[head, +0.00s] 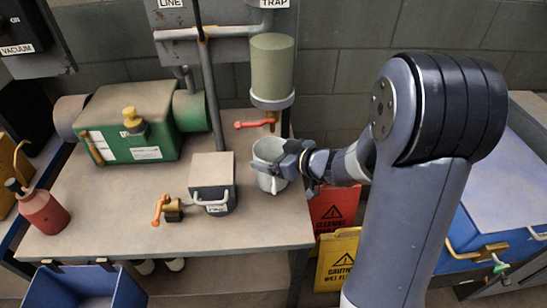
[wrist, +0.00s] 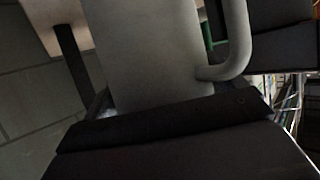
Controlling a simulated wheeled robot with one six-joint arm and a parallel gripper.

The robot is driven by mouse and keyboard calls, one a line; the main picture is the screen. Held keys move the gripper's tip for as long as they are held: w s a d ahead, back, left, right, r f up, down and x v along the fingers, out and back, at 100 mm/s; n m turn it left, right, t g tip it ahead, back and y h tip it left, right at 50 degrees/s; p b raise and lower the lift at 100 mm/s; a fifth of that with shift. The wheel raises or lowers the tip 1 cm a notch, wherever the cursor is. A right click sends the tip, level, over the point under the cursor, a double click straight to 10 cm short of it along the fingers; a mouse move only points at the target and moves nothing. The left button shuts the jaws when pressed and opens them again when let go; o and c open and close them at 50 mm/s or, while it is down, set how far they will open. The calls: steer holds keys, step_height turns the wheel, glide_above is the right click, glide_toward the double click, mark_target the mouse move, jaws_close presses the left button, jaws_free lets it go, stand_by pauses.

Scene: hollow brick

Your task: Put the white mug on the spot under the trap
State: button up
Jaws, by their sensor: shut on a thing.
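The white mug (head: 267,152) is in my gripper (head: 283,172) near the right edge of the bench, upright or nearly so. My gripper comes from the right and is shut on it. In the wrist view the mug (wrist: 150,50) fills the middle, with its handle at the right. The trap (head: 272,70) is a greenish cylinder on the wall panel under a TRAP label, with a red-handled valve (head: 254,124) below it. The mug is just below this valve in the head view. I cannot tell whether the mug's base touches the bench, and the spot under the trap is not discernible.
A grey box (head: 212,180) with a handle stands left of the mug, with an orange-handled valve (head: 170,207) beside it. A green pump (head: 128,120) stands at the bench's back left. A vertical pipe (head: 209,90) rises behind the box. The bench front (head: 150,238) is clear.

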steer(key=shift+f, duration=0.3)
steer(key=shift+f, duration=0.1)
steer(key=shift+f, duration=0.15)
steer(key=o, duration=1.1)
steer(key=shift+c, duration=0.2)
steer(key=shift+r, duration=0.25)
steer(key=p+v, duration=0.2)
steer(key=v, duration=1)
